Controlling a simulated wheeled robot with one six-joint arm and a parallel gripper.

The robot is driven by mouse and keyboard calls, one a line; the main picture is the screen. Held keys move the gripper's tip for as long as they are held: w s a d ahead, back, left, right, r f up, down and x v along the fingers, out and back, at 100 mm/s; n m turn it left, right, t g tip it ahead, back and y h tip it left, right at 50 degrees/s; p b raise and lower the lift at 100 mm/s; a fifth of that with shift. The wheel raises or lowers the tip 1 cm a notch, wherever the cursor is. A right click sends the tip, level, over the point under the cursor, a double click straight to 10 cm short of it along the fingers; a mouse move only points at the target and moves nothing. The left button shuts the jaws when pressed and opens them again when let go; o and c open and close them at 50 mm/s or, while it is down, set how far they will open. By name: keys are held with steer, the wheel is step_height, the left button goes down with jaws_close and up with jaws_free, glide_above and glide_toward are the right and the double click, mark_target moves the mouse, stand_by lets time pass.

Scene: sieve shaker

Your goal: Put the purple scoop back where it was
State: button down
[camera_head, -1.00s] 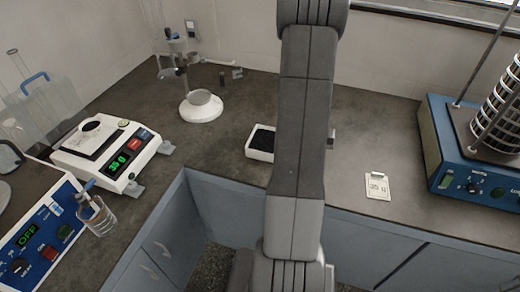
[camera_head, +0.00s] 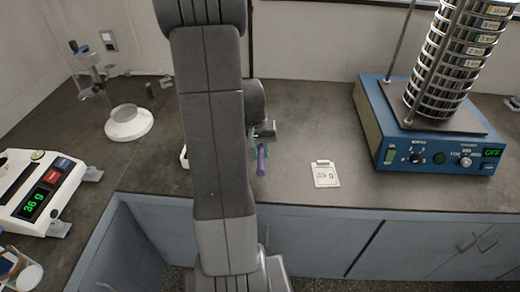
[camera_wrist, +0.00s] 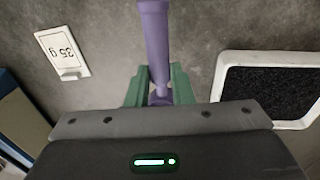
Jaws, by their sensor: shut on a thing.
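The purple scoop (camera_head: 261,160) is held by my gripper (camera_head: 257,152), just right of my arm in the head view. In the wrist view, my gripper's green fingers (camera_wrist: 160,90) are shut on the scoop (camera_wrist: 155,35) near one end of its purple shaft, which extends to the top edge. The scoop's far end is out of the wrist frame. I cannot tell whether the scoop touches the counter. The white tray of dark grains (camera_wrist: 222,75) lies right of my gripper in the wrist view. My arm hides most of it in the head view.
A card marked 35 g (camera_head: 326,175) lies on the counter, right of the scoop. The blue sieve shaker (camera_head: 400,145) stands further right, its display reading OFF. A white funnel-like stand (camera_head: 128,124) and a scale reading 36 g (camera_head: 75,178) are left. Counter around the card is clear.

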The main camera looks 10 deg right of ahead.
steer(key=shift+f+b, duration=3.15)
steer(key=shift+f, duration=1.15)
steer(key=c, duration=1.2)
jaws_free()
steer(key=shift+r, duration=0.15)
steer(key=r, duration=0.4)
steer(key=a+r, duration=0.1)
steer(key=r, duration=0.4)
steer(key=a+r, duration=0.1)
steer(key=r, duration=0.3)
steer(key=shift+r+p, duration=0.25)
steer(key=shift+p, duration=0.15)
